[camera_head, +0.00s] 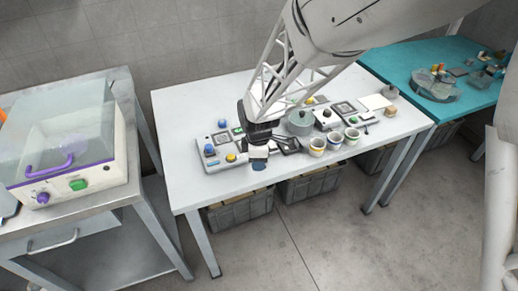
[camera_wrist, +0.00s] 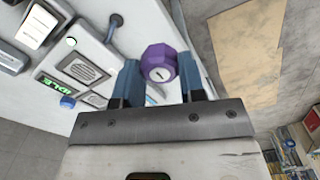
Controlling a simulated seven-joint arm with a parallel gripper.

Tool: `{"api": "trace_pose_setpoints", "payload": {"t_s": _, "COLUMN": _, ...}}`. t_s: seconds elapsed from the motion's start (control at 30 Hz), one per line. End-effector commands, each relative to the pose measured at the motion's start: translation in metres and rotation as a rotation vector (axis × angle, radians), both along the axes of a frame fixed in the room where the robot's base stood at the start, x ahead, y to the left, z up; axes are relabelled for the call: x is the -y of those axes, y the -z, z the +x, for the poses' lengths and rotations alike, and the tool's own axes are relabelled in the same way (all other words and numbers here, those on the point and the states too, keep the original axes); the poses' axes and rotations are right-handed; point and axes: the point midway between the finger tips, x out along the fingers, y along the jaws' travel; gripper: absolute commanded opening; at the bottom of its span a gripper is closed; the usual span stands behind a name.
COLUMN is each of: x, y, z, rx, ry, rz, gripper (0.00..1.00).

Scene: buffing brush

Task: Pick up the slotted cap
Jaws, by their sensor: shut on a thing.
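The slotted cap (camera_wrist: 158,62) is purple and many-sided, with a small pale mark on its face, in the wrist view. My gripper (camera_wrist: 158,75) has one blue-grey finger on each side of it and is shut on it. In the head view my gripper (camera_head: 259,145) is low over the front part of the white table, beside a control panel. The cap cannot be made out there.
The white table (camera_head: 185,110) carries a control panel (camera_head: 222,148) with coloured knobs, a grey round pot (camera_head: 299,122) and several small cups (camera_head: 317,147). A purple-handled machine (camera_head: 75,165) stands left. A teal table (camera_head: 400,62) is at right.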

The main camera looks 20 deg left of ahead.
Motion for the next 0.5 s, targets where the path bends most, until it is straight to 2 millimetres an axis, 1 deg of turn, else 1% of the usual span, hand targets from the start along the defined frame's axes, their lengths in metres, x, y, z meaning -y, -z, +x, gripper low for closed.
{"api": "trace_pose_setpoints", "payload": {"t_s": 0.2, "x": 0.0038, "y": 0.0000, "z": -0.0045, "rx": -0.001, "ry": 0.000, "rz": 0.000, "gripper": 0.11}}
{"api": "trace_pose_setpoints", "payload": {"t_s": 0.5, "x": 0.0038, "y": -0.0002, "z": -0.0046, "rx": 0.000, "ry": 0.000, "rz": 0.000, "gripper": 0.11}}
